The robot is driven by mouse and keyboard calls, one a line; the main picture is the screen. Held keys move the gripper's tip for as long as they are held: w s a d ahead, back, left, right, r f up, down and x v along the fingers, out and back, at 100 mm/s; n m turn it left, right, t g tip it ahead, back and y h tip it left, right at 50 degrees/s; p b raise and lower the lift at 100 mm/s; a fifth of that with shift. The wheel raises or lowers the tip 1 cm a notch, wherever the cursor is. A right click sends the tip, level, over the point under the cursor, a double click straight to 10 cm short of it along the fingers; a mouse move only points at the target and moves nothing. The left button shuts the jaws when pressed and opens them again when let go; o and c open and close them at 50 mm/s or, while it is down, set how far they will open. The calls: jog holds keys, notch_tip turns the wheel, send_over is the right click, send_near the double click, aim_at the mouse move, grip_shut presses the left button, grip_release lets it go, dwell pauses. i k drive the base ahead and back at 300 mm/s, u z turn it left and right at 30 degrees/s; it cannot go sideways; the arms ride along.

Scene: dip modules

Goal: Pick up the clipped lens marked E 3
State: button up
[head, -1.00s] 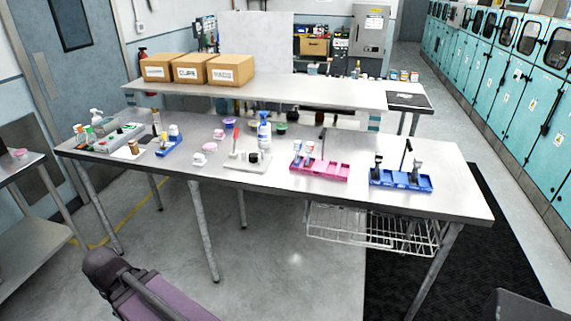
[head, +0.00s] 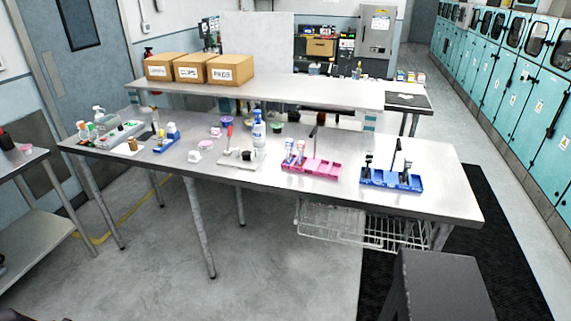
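The clipped lens marked E 3 cannot be told apart, since no marking that small is readable in the head view. A blue tray (head: 392,180) near the right end of the long metal table (head: 445,200) holds dark upright clipped items (head: 405,175). A pink tray (head: 311,167) to its left holds white and blue upright items (head: 294,151). A small blue holder (head: 167,142) with a few items stands farther left. My gripper is not in view.
Pink cups, a spray bottle (head: 259,128), a white board (head: 240,164) with small items and a grey tray (head: 121,133) share the table. Cardboard boxes (head: 230,70) stand on the bench behind. A wire basket (head: 340,222) hangs below.

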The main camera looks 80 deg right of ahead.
aim_at(301, 145)
jog(key=u, duration=0.55)
jog(key=k, duration=2)
jog(key=z, duration=1.2)
